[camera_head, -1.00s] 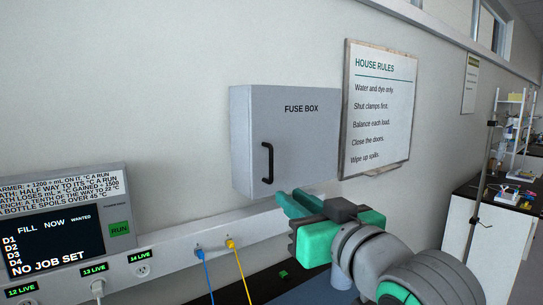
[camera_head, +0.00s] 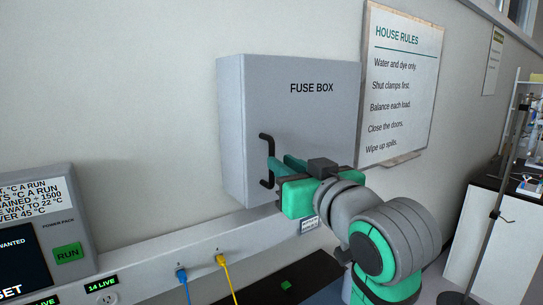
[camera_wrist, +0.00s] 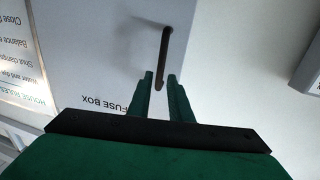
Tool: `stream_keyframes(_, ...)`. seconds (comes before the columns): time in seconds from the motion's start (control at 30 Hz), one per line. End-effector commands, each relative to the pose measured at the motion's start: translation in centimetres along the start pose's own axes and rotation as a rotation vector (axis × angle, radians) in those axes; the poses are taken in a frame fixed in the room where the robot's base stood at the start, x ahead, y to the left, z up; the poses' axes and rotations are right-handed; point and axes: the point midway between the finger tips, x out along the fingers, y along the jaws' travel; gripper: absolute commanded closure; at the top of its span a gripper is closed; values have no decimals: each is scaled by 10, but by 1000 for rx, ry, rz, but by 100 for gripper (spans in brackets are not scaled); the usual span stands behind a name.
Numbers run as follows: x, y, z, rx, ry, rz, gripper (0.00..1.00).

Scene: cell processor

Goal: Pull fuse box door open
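The grey fuse box (camera_head: 320,112) hangs on the wall, and its door looks shut. A black vertical bar handle (camera_head: 264,145) is on the left side of the door. My gripper (camera_head: 276,163) reaches in from the right, its green fingertips at the handle. In the wrist view my gripper (camera_wrist: 161,76) is open, with a gap between its fingers. One end of the handle (camera_wrist: 164,46) lies between the fingers in that picture. I cannot tell whether they touch it. The fuse box (camera_wrist: 95,60) fills much of the wrist view, upside down.
The House Rules board (camera_head: 402,85) hangs just right of the fuse box. Below runs a ledge (camera_head: 150,262) with sockets and blue (camera_head: 182,276) and yellow (camera_head: 222,262) plugs. A power pack with a RUN button (camera_head: 68,253) stands at lower left.

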Motion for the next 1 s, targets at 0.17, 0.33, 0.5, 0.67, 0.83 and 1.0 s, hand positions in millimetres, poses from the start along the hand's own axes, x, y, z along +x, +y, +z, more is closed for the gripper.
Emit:
stream_keyframes(0.17, 32, 0, 1, 1, -2, -2, 82)
stream_keyframes(0.33, 52, 0, 0, 0, -1, -1, 82)
stream_keyframes(0.5, 62, 0, 0, -1, 0, 0, 82)
stream_keyframes(0.67, 63, 0, 0, -1, 0, 0, 82)
stream_keyframes(0.83, 63, -1, 0, -1, 0, 0, 91)
stream_keyframes(1.0, 63, -1, 0, -1, 0, -1, 100)
